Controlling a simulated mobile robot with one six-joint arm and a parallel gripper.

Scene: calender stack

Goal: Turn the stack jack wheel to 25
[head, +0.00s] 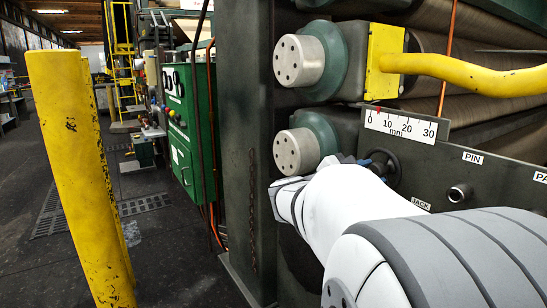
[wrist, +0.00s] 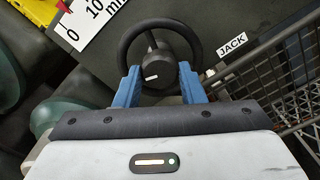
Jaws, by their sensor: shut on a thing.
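The stack jack wheel (wrist: 196,39) is a black handwheel with a round hub (wrist: 160,70) that carries a short white mark. My gripper (wrist: 159,76) has its two blue fingers on either side of the hub, shut on it. In the head view the wheel (head: 392,172) shows only partly behind my white arm, beside the JACK label (head: 421,203). The white mm scale (head: 402,124) reads 0 to 30. A small red mark sits at its top edge near the 0 end. The wrist view shows only part of the scale (wrist: 88,22).
A yellow post (head: 75,170) stands at the left, and a green cabinet (head: 190,130) stands behind it. A yellow curved pipe (head: 470,75) runs above the scale. A PIN label and metal knob (head: 459,194) are right of the wheel. Floor shows between post and machine.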

